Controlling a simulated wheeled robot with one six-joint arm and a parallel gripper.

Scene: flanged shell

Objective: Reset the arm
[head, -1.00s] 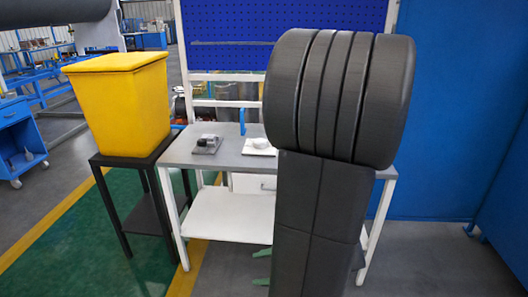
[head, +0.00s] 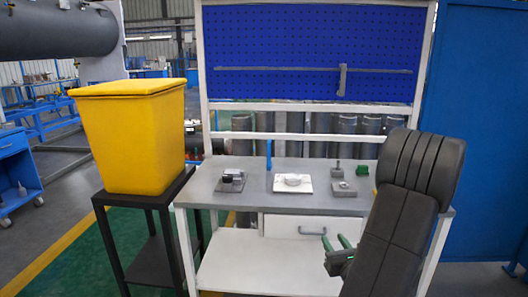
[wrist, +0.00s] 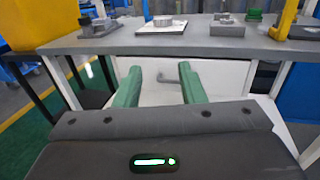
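My gripper (head: 338,243) shows in the head view at the lower right, in front of the workbench drawer and below the bench top. In the wrist view its two green fingers (wrist: 160,85) stand apart with nothing between them, so it is open and empty. My dark arm covers the right end of the bench in the head view.
The grey workbench (head: 225,197) carries a black part on a plate (head: 231,180), a white plate with a round part (head: 293,183) and small grey blocks (head: 343,188). A yellow bin (head: 135,140) stands on a black stand at left. A blue pegboard (head: 300,50) rises behind.

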